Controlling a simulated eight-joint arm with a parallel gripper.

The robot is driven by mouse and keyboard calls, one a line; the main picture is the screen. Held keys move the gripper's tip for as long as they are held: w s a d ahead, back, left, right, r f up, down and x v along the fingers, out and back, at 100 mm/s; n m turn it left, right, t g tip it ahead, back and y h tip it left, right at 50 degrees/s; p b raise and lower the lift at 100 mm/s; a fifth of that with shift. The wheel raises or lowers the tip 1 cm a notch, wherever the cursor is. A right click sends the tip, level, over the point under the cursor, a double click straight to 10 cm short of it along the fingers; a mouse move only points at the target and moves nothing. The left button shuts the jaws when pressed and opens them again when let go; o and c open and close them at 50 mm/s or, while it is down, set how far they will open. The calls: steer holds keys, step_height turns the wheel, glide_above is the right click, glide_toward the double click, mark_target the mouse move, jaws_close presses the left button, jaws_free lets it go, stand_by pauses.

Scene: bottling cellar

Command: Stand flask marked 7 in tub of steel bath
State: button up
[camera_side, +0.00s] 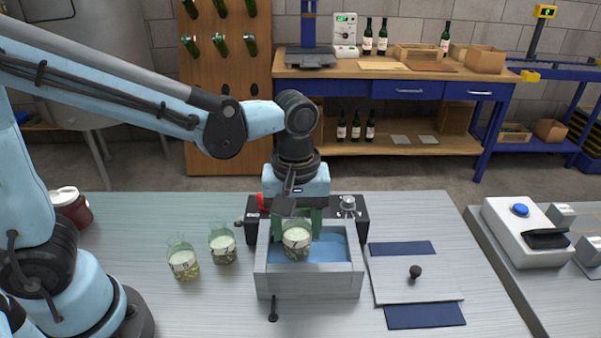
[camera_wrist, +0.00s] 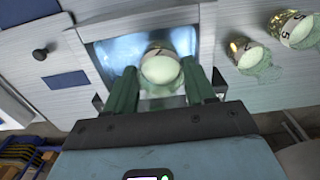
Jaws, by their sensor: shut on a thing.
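My gripper (camera_side: 299,226) points down over the steel bath (camera_side: 309,284) and is shut on a clear flask with a pale top (camera_side: 296,246). In the wrist view the flask (camera_wrist: 161,72) sits between the two green fingers (camera_wrist: 160,66), and its label seems to read 7. The flask is upright inside the bath's open tub, over the blue water (camera_wrist: 114,60). I cannot tell whether its base touches the tub floor. Part of its upper side is hidden by the fingers in the side view.
Two similar flasks stand on the bench left of the bath, one near it (camera_side: 222,244) and one marked 5 (camera_wrist: 292,30). A flat lid with a black knob (camera_side: 440,290) lies to the right over blue pads. A dark red jar (camera_side: 70,205) stands far left.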

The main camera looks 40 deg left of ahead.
steer(key=shift+f, duration=1.8)
stand_by(0.4)
steer(key=o, duration=1.5)
steer(key=shift+s+a+r, duration=0.1)
steer(key=shift+r, duration=2.95)
